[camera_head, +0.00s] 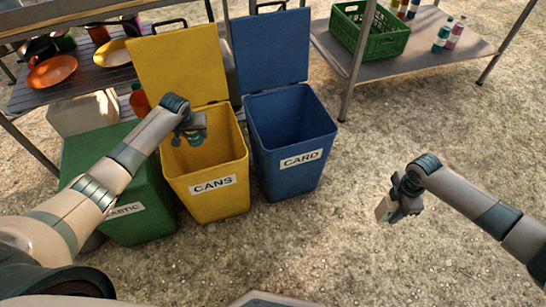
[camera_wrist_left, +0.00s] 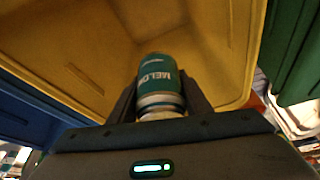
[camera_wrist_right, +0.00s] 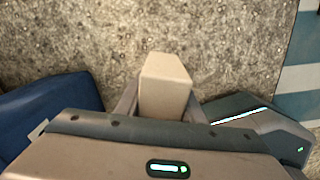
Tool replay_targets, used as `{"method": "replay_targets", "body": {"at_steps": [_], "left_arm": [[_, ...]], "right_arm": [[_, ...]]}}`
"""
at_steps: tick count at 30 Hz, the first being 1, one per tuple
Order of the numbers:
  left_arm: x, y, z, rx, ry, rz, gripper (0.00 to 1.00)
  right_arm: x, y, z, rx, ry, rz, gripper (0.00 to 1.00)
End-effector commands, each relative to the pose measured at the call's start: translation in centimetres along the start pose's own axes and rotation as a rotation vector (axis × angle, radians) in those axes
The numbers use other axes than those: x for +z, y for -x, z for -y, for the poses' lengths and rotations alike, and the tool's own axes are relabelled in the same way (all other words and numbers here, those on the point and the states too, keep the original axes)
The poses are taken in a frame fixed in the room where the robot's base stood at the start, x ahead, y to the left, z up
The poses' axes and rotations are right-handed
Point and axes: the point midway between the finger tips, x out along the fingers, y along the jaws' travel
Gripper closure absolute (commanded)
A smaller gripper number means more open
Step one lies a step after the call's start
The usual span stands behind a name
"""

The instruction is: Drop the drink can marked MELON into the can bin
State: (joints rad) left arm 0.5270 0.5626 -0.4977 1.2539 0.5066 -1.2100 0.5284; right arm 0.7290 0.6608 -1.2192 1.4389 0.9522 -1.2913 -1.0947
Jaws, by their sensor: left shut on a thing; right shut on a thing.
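The teal drink can marked MELON (camera_wrist_left: 160,82) is between the fingers of my left gripper (camera_wrist_left: 160,98), its label facing the left wrist camera. In the head view my left gripper (camera_head: 192,128) is over the mouth of the yellow bin labelled CANS (camera_head: 225,203), and the can (camera_head: 196,139) shows only in part beneath it. The bin's yellow lid (camera_head: 180,62) stands open behind it. My right gripper (camera_head: 396,204) is shut on a pale box-shaped object (camera_wrist_right: 165,85), held over the ground to the right of the bins.
A blue bin labelled CARD (camera_head: 290,180) with its lid open stands right of the yellow one. A green bin (camera_head: 145,225) stands left, partly behind my left arm. Shelves hold plates (camera_head: 52,71) and a green crate (camera_head: 371,32). Gravel ground at the right is clear.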

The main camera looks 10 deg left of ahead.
Motion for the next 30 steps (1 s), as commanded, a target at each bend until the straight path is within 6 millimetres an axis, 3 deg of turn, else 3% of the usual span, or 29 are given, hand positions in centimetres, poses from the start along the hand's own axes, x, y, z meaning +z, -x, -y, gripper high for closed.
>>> {"method": "replay_targets", "body": {"at_steps": [9,10,12,13,23,30], "left_arm": [[0.0,-0.1,0.0,0.000,0.000,0.000,0.77],[0.0,-0.1,0.0,0.000,0.000,0.000,0.53],[0.0,-0.1,0.0,0.000,0.000,0.000,0.37],[0.0,-0.1,0.0,0.000,0.000,0.000,0.34],[0.0,0.0,0.0,0.000,0.000,0.000,0.34],[-0.1,1.7,0.0,0.001,0.000,-0.001,0.34]], "right_arm": [[0.0,-0.1,0.0,0.000,0.000,0.000,0.86],[0.0,-0.1,0.0,0.000,0.000,0.000,0.86],[0.0,-0.1,0.0,0.000,0.000,0.000,0.86],[0.0,-0.1,0.0,0.000,0.000,0.000,0.86],[0.0,0.0,0.0,0.000,0.000,0.000,0.86],[0.0,0.6,0.0,0.000,0.000,0.000,0.86]]}}
